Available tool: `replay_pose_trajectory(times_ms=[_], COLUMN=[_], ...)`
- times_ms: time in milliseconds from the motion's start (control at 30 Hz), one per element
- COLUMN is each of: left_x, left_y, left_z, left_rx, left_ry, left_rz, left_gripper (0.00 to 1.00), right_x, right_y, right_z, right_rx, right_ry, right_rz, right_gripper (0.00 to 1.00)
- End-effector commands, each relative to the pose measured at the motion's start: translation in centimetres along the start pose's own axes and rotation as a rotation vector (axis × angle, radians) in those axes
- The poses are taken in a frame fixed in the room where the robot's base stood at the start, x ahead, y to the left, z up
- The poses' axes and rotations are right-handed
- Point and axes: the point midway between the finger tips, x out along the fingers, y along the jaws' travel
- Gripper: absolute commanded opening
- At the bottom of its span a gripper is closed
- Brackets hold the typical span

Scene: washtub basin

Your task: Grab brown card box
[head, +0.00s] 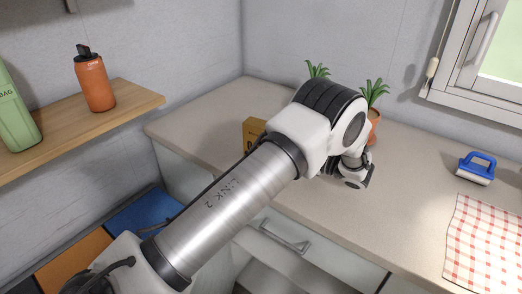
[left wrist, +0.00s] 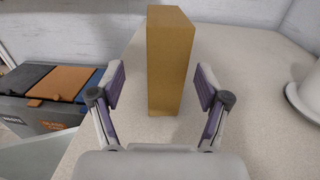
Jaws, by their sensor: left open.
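The brown card box (left wrist: 171,62) stands upright on the counter in the left wrist view. My left gripper (left wrist: 160,88) is open, with one finger to each side of the box and a gap on both sides. In the head view, the box (head: 252,131) shows only in part, on the counter behind my left arm. The rest of it is hidden by the arm, and so are the left gripper's fingers. My right gripper is in neither view.
The pale counter (head: 205,115) runs along the wall. Potted plants (head: 375,95), a blue brush (head: 477,167) and a checkered cloth (head: 487,240) are on it. A wooden shelf (head: 130,100) with an orange bottle (head: 94,82) is at left. Bins (left wrist: 60,85) stand beside the counter.

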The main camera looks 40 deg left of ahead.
Motion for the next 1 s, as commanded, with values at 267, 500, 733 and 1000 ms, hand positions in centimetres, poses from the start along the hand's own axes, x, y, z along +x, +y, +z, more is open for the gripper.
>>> replay_pose_trajectory(times_ms=[267, 500, 733, 1000], left_x=[3.8, 7.5, 7.6, 7.6], left_y=[0.0, -0.2, -0.2, -0.2], left_z=[0.3, 0.1, -0.1, -0.1], left_rx=[0.001, 0.001, 0.000, 0.000], left_ry=[0.002, 0.001, 0.001, 0.001], left_rz=[0.004, 0.001, 0.000, 0.000], left_gripper=[0.76, 0.76, 0.69, 0.12], right_x=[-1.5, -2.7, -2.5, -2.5], right_y=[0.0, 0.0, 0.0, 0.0], right_z=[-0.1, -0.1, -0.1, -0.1], right_rx=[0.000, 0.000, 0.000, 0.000], right_ry=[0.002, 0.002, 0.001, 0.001], right_rz=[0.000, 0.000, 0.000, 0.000], right_gripper=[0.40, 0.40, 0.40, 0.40])
